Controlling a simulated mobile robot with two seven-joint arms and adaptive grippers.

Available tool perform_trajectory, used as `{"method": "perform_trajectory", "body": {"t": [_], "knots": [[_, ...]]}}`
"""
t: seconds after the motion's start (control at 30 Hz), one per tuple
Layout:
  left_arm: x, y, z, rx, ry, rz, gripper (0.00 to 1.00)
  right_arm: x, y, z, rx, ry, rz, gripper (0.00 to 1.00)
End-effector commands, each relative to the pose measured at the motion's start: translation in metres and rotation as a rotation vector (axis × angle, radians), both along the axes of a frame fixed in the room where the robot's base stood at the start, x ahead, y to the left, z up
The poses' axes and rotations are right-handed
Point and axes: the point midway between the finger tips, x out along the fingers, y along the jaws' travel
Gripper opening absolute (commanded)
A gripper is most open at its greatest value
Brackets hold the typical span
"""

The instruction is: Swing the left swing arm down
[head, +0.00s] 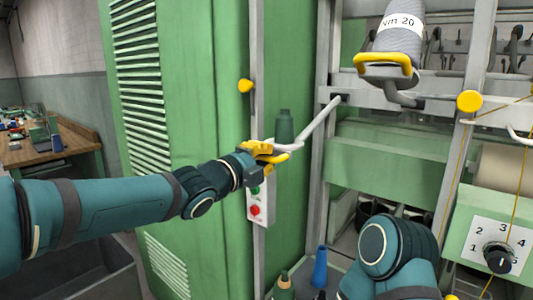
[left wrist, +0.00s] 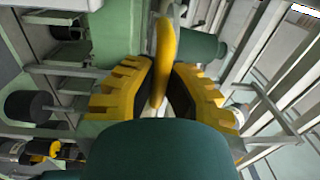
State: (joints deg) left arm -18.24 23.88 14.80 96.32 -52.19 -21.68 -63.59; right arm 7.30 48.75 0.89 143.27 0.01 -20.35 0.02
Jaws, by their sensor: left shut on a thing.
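The left swing arm (head: 318,119) is a pale grey bar that slopes down to the left from its pivot on the frame. My left gripper (head: 260,151) is shut on the yellow handle. In the left wrist view, the yellow pads of my left gripper (left wrist: 161,95) close around the upright yellow handle (left wrist: 162,50). A dark green part of my own wrist hides the lower middle of that view. My right gripper is not visible.
A grey cone marked "Nm 20" (head: 398,30) with a yellow handle (head: 383,61) stands up right. A tall green cabinet (head: 185,100) is behind my left arm. A switch box (head: 258,205) is just below the gripper. A numbered dial (head: 498,257) is at lower right.

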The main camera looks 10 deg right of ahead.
Motion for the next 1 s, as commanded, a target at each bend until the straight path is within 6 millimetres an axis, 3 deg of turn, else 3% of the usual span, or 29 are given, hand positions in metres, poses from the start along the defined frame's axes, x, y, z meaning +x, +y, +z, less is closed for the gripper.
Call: {"method": "perform_trajectory", "body": {"t": [0.47,0.5,0.57,0.6,1.0], "knots": [[0.0032,-0.0001,-0.0045,0.003,0.001,0.0,0.0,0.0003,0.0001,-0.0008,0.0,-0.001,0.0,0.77],[0.0032,0.0,-0.0045,0.002,0.002,0.0,0.17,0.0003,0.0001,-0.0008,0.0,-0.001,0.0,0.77],[0.0032,0.0,-0.0044,0.002,0.002,0.0,0.38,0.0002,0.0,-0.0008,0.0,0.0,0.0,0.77],[0.0032,0.0,-0.0042,0.002,0.001,0.0,0.43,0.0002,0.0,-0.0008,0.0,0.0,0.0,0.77],[-0.0006,0.0054,-0.0037,0.002,0.001,0.001,0.43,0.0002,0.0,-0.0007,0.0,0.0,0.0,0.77]]}}
